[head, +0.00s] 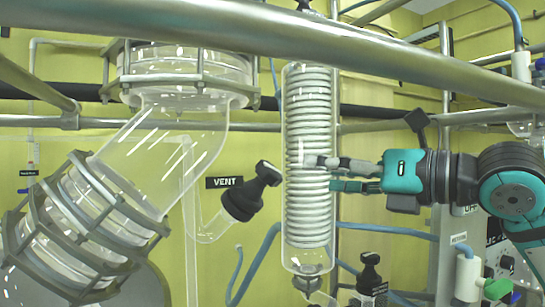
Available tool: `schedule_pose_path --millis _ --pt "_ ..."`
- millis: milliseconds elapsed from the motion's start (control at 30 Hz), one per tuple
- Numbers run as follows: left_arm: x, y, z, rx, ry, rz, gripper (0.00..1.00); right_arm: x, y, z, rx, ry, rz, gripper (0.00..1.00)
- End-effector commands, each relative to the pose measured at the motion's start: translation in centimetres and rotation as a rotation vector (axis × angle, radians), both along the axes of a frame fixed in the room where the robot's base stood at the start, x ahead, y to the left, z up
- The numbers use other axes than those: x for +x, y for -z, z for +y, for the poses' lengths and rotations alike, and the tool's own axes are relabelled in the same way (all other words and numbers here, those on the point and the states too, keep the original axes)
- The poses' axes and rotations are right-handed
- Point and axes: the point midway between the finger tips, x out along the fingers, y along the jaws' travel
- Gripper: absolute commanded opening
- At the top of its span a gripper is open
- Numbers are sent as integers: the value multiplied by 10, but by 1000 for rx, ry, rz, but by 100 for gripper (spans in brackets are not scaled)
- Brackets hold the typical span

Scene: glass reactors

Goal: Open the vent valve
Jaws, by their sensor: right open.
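The vent valve (250,191) is a black knob and cap on a bent glass tube left of centre, tilted up to the right. A black VENT label (225,182) is on its left. My right gripper (320,174) comes in from the right, its teal and grey fingers apart and pointing left. It shows in front of the coiled glass condenser, at about the height of the valve. A gap shows between the fingertips and the valve knob, and nothing is between the fingers. My left gripper is not in view.
The coiled condenser (308,220) stands just right of the valve. A large clamped glass elbow (170,150) fills the left. A thick metal rail (300,40) crosses the top. Another black valve (370,275) and blue hoses (250,265) are below.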

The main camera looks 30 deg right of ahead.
Motion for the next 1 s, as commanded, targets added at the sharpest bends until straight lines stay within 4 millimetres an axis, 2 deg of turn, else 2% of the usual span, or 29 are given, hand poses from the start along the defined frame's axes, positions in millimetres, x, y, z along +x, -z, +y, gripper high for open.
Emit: schedule_pose_path --millis 33,300,500,700,967,1000 --pt "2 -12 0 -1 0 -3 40 11 -6 5 1 -4 3 71" --pt "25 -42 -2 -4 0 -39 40 65 -5 27 2 -3 3 71" --pt "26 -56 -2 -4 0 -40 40 93 -4 38 2 -1 1 71" --pt "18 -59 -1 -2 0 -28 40 103 -1 43 1 0 0 71" --pt "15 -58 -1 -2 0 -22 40 104 0 43 0 1 -1 71" --pt "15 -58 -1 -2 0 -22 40 104 0 43 0 1 -1 65"
